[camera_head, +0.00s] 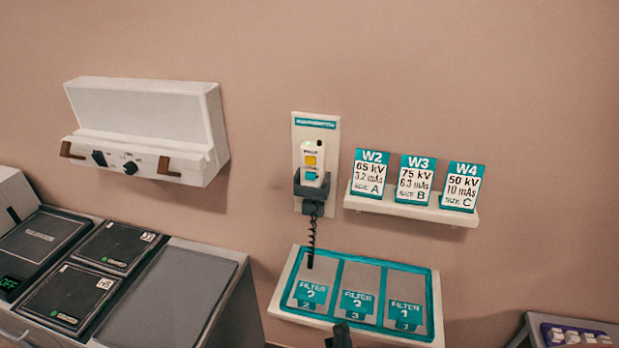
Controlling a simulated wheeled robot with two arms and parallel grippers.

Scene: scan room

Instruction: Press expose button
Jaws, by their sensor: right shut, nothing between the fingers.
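A white hand switch (313,150) sits upright in a dark holder (311,188) on a white wall plate with a teal heading. It bears a yellow button (310,160) and a blue button (310,175); their lettering is too small to read, so I cannot tell which is the expose button. A dark coiled cord (311,235) hangs below the holder. My right gripper (341,330) shows only as a dark shut tip at the bottom edge, in front of the filter tray, well below the switch and apart from it. My left gripper is out of view.
A tray (276,310) with several filter slots lies below the switch. A shelf (400,209) right of it holds cards W2, W3 and W4. A white wall box (135,115) hangs left. A counter (190,290) with dark panels stands lower left. The wall around the switch is bare.

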